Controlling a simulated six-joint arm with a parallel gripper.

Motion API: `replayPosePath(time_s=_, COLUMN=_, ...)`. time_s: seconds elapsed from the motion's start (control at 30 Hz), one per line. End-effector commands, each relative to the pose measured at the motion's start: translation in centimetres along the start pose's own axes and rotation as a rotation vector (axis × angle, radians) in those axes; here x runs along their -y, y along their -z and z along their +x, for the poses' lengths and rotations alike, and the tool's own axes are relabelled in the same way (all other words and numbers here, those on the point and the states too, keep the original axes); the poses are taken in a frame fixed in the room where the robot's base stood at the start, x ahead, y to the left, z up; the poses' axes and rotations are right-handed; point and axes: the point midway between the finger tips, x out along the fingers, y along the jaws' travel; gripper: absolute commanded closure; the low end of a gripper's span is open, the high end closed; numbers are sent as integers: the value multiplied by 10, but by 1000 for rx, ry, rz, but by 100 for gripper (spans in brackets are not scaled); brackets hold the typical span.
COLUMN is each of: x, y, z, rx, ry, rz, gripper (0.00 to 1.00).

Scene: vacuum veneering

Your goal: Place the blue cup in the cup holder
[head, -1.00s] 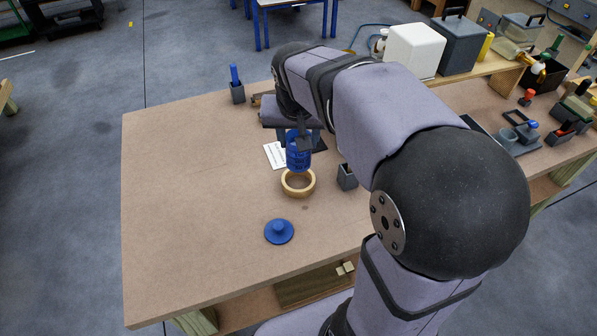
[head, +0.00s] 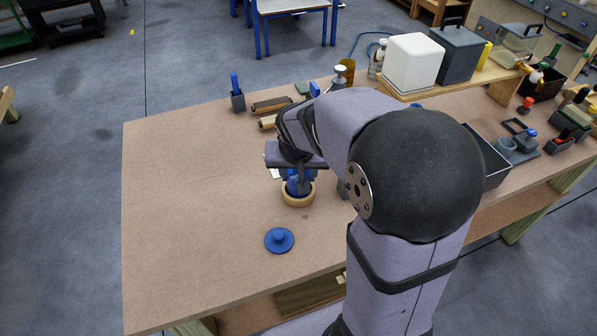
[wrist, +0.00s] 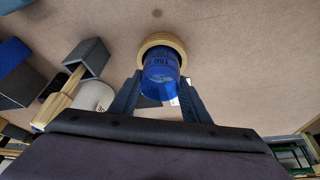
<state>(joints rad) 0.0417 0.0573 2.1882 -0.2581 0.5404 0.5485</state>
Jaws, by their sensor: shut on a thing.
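The blue cup (wrist: 161,80) is between the two fingers of my gripper (wrist: 160,90) in the wrist view, and the gripper is shut on it. The cup holder, a pale wooden ring (head: 298,200), lies on the table. In the head view the cup (head: 299,186) is upright, with its lower end inside the ring. My gripper (head: 298,180) is just above the ring and hides much of the cup. In the wrist view the ring (wrist: 160,39) surrounds the cup's far end. I cannot tell whether the cup touches the bottom.
A round blue lid with a knob (head: 279,240) lies in front of the ring. A small grey holder (head: 343,190) stands close at the right, partly hidden. A grey holder with a blue tool (head: 238,101) is at the back. The left of the wooden table (head: 190,200) is clear.

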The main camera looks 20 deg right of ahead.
Motion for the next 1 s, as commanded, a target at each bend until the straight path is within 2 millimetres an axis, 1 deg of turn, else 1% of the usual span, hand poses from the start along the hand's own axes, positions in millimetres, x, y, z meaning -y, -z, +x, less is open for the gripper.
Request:
replayPosePath(time_s=0.17, x=0, y=1, z=0, rx=-2, ry=1, rz=0, gripper=83)
replayPosePath(time_s=0.33, x=0, y=-1, z=4, rx=-2, ry=0, rz=0, gripper=83)
replayPosePath(time_s=0.37, x=0, y=-1, z=3, rx=-1, ry=0, rz=0, gripper=53)
replayPosePath(time_s=0.4, x=0, y=-1, z=3, rx=-1, ry=0, rz=0, gripper=43)
replayPosePath(time_s=0.43, x=0, y=-1, z=3, rx=-1, ry=0, rz=0, gripper=39)
replayPosePath(time_s=0.77, x=0, y=0, z=1, rx=-1, ry=0, rz=0, gripper=39)
replayPosePath(time_s=0.9, x=0, y=1, z=-5, rx=-3, ry=1, rz=0, gripper=39)
replayPosePath(time_s=1.0, x=0, y=2, z=-16, rx=-5, ry=1, rz=1, gripper=39)
